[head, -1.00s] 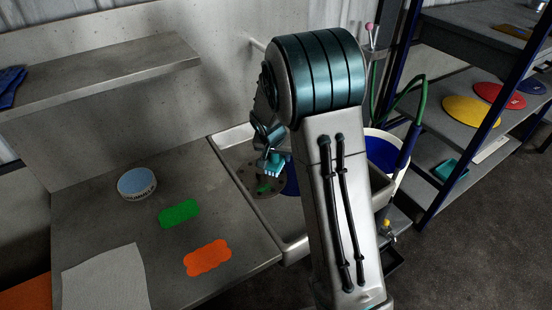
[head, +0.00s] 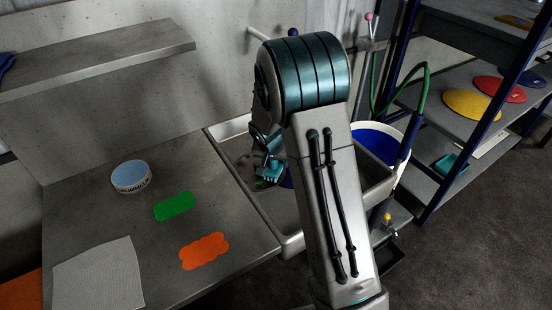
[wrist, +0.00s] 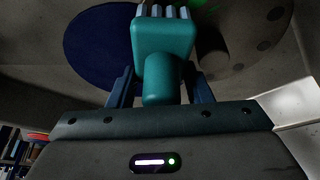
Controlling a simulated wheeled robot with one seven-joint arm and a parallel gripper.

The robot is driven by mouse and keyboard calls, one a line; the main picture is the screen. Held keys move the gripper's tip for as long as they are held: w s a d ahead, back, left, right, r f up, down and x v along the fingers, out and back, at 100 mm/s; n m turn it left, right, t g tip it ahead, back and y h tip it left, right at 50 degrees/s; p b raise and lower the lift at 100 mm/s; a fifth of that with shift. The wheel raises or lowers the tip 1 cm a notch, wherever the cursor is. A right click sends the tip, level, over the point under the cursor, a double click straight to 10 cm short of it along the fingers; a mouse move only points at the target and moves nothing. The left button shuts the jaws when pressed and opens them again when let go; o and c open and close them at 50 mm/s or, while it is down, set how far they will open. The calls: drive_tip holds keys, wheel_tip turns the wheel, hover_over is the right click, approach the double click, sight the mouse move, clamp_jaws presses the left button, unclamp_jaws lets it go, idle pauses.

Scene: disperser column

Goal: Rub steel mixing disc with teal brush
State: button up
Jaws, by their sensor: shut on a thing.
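The teal brush (wrist: 163,45) is held in my gripper (wrist: 162,92), with its handle between the blue fingers and its pale bristles pointing away from me. In the head view the brush (head: 270,170) is over the sink, low down. The steel mixing disc (wrist: 262,28), grey with dark round holes, lies in the sink just right of the brush in the wrist view. A short grey shaft (wrist: 212,50) stands from it. Whether the bristles touch the disc, I cannot tell. My arm hides much of the disc in the head view.
A dark blue round thing (wrist: 95,45) lies left of the brush in the wrist view. The sink's rim (head: 263,215) surrounds the area. On the counter are a tub (head: 131,177), a green pad (head: 174,207), an orange pad (head: 204,251) and a grey cloth (head: 98,277).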

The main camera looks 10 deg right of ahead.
drive_tip(key=shift+f+b, duration=1)
drive_tip(key=shift+b, duration=0.1)
idle(0.5)
drive_tip(key=shift+a, duration=0.1)
